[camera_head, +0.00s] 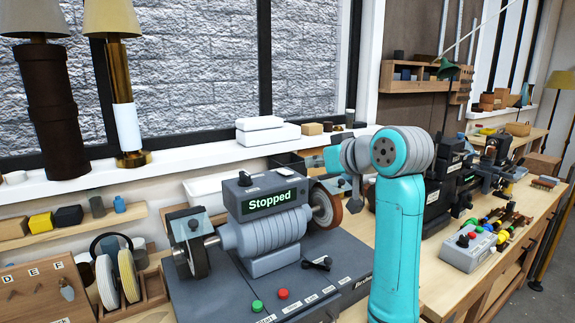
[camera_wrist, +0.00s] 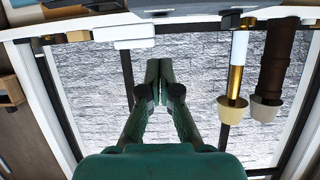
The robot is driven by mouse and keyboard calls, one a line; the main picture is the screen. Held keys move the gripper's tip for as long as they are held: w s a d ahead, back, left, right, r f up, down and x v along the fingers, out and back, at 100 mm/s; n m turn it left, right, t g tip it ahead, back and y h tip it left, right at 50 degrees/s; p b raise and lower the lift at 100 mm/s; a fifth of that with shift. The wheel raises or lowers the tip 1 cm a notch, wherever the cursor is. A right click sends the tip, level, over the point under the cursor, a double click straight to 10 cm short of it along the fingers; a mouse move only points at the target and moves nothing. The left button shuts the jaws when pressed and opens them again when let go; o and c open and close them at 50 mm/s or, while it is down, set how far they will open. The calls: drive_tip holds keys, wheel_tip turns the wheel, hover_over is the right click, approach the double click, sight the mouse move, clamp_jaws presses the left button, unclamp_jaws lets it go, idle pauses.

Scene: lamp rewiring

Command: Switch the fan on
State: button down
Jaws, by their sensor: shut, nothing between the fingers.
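I cannot pick out a fan for certain in either view. In the head view a grey bench machine (camera_head: 266,236) with a wheel at each end has a screen (camera_head: 268,201) that reads "Stopped". On its base are a green button (camera_head: 257,306), a red button (camera_head: 282,294) and a black knob or lever (camera_head: 317,263). My gripper (camera_wrist: 158,66) is shut and empty in the wrist view, with the brick wall outside the window beyond it. In the head view my arm stands right of the machine, and its wrist is by the right wheel (camera_head: 326,206).
A grey control box (camera_head: 470,247) with a red button sits on the right bench among several coloured-handled tools. Lamps (camera_head: 119,80) stand on the windowsill at left. White boxes (camera_head: 262,131) lie on the sill behind the machine. A tool rack (camera_head: 45,290) is at lower left.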

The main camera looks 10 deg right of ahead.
drive_tip(key=shift+w+a+r, duration=0.1)
drive_tip(key=shift+w+r, duration=0.05)
drive_tip(key=shift+r, duration=1.65)
hover_over(292, 179)
drive_tip(key=f, duration=0.3)
drive_tip(key=shift+w+a+f, duration=0.15)
drive_tip(key=shift+w+f, duration=0.2)
drive_tip(key=shift+f, duration=0.05)
drive_tip(key=shift+s+d+f, duration=0.1)
drive_tip(key=shift+s+f, duration=0.05)
drive_tip(key=shift+f, duration=0.45)
drive_tip(key=shift+s+d+f, duration=0.1)
drive_tip(key=shift+f, duration=0.5)
drive_tip(key=shift+s+f, duration=0.1)
drive_tip(key=shift+f, duration=0.6)
drive_tip(key=shift+s+f, duration=0.1)
drive_tip(key=shift+f, duration=0.25)
drive_tip(key=shift+r, duration=0.2)
